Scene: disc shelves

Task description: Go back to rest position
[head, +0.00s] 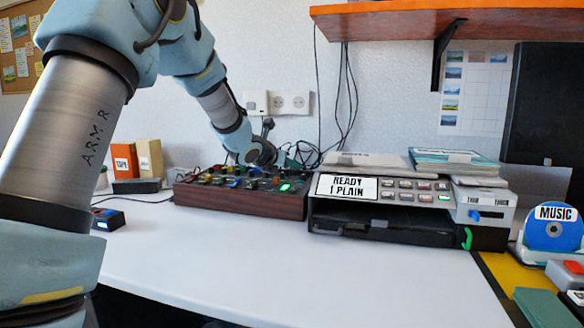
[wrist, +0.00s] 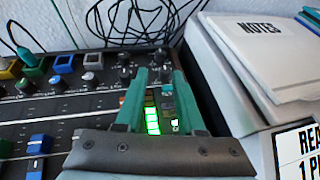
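My arm (head: 70,110) reaches from the left over the desk. My gripper (wrist: 160,76) shows in the wrist view with its two teal fingers apart and nothing held between them. It hovers over the right part of a wood-sided mixing console (head: 240,202), which also fills the left of the wrist view (wrist: 60,108). A lit green level meter (wrist: 152,118) shows between the fingers. In the head view the gripper is small and partly hidden by my wrist, so its height above the knobs is hard to tell.
A printer-like machine (head: 385,193) reading "READY 1 PLAIN" stands right beside the console. Notes (wrist: 258,42) lie on top of it. Black cables (wrist: 130,20) hang behind. A wooden shelf (head: 400,20) overhangs at upper right. The front desk surface (head: 250,260) is clear.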

